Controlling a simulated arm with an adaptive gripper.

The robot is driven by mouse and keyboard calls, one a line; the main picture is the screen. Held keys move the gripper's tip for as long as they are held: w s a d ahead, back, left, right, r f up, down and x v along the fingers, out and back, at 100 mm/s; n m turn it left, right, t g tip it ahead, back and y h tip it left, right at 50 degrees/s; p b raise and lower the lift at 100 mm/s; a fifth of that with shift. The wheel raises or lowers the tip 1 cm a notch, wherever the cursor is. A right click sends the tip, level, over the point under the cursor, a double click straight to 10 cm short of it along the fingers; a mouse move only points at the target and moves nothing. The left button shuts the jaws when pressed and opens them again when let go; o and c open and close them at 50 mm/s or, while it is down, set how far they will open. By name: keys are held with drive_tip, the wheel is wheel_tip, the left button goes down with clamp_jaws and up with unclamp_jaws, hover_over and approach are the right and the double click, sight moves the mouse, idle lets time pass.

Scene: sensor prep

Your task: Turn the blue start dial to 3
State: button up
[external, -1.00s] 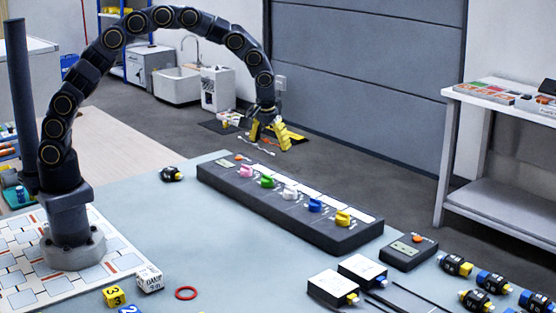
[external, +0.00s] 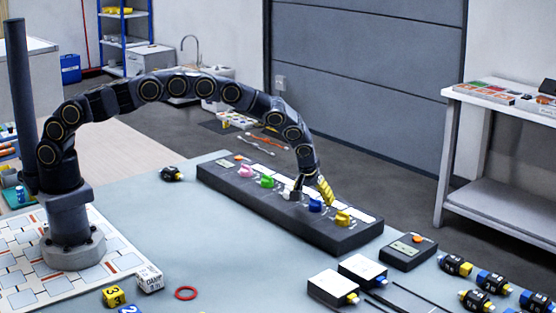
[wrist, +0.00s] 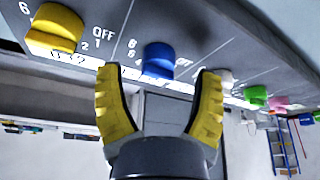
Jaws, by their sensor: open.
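The blue dial (external: 315,206) sits on a long dark control panel (external: 262,207), between a white dial (external: 290,193) and a yellow dial (external: 343,219). My gripper (external: 318,192) is just above the panel at the blue dial. In the wrist view my gripper (wrist: 160,88) has its two yellow fingers spread apart and empty. The blue dial (wrist: 159,60) shows past the fingertips, roughly centred between them and apart from both. Its pointer setting cannot be read.
The yellow dial (wrist: 54,28) and white dial (wrist: 224,80) stand close on either side. Green (external: 267,181) and pink (external: 245,171) dials are further along the panel. A small dark box (external: 408,252) lies beyond the panel's right end.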

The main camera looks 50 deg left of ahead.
drive_tip(key=shift+x, duration=1.1)
drive_tip(key=c, duration=1.1)
drive_tip(key=shift+m, duration=0.4)
drive_tip(key=m+h, duration=0.1)
drive_tip(key=m, duration=0.2)
drive_tip(key=shift+a+m+h, duration=0.15)
drive_tip(key=shift+m+h, duration=0.25)
drive_tip(key=m+h, duration=0.1)
drive_tip(key=m, duration=0.3)
drive_tip(key=shift+w+h, duration=0.1)
drive_tip(key=shift+h, duration=0.3)
drive_tip(key=m, duration=0.2)
drive_tip(key=m+h, duration=0.1)
drive_tip(key=m, duration=0.2)
drive_tip(key=shift+a+g+h, duration=0.1)
drive_tip(key=shift+g+h, duration=0.2)
drive_tip(key=shift+g, duration=0.1)
drive_tip(key=shift+m+g+h, duration=0.4)
drive_tip(key=shift+m+g, duration=0.3)
drive_tip(key=shift+m, duration=1.4)
